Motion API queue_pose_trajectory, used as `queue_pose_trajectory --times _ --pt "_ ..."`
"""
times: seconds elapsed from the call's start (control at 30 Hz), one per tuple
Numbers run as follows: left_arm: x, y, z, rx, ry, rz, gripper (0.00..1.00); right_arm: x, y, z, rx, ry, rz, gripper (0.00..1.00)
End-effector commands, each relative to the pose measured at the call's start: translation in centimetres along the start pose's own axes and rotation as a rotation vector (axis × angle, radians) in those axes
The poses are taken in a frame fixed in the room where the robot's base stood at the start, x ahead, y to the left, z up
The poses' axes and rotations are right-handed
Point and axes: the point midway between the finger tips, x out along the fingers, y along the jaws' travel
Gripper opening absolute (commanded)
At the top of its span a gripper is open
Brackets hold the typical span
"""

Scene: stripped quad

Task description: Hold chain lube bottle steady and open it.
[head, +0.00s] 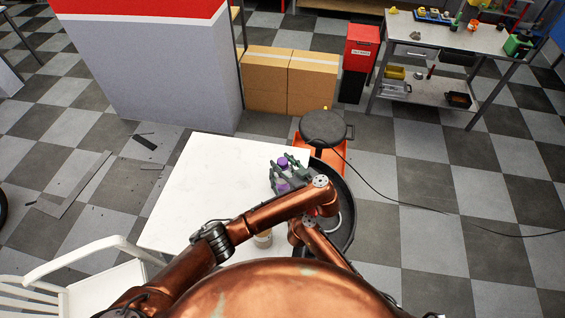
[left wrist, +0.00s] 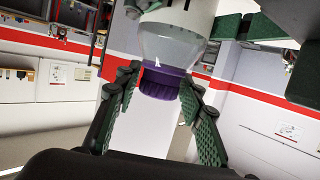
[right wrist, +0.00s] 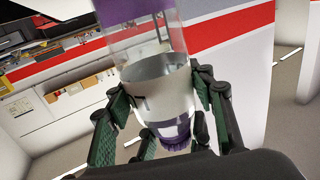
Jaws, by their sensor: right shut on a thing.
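The chain lube bottle (right wrist: 160,85) is clear with a white band and purple at both visible ends. My right gripper (right wrist: 165,110) is shut on its body, one green-padded finger on each side. In the head view the bottle shows only as purple patches (head: 283,185) among the fingers of my left gripper (head: 280,177), above the white table.
The white table (head: 190,190) is mostly bare. A white chair (head: 95,280) is at the front left and a dark round stool (head: 322,127) is beyond the table. Cardboard boxes (head: 265,80) stand behind.

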Motion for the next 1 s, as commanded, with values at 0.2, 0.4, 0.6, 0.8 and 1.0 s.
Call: queue_pose_trajectory --times 0.2,0.4,0.6,0.8,1.0 --pt "-0.02 -0.01 0.02 0.0 -0.001 0.0 0.2 0.02 -0.01 -0.06 0.0 0.001 0.0 0.06" --pt "-0.02 -0.01 0.05 0.001 -0.001 0.0 0.06 0.02 -0.01 -0.06 0.0 0.001 0.0 0.06" --pt "-0.02 0.0 0.01 0.0 0.0 0.0 0.0 0.02 -0.01 -0.07 0.0 0.001 0.0 0.06" --pt "-0.02 0.0 0.01 0.0 0.0 0.0 0.0 0.02 -0.02 -0.07 0.0 0.001 0.0 0.06" --pt "-0.05 0.01 -0.08 0.0 0.0 0.0 0.0 0.03 -0.02 -0.08 0.0 0.001 0.0 0.06"
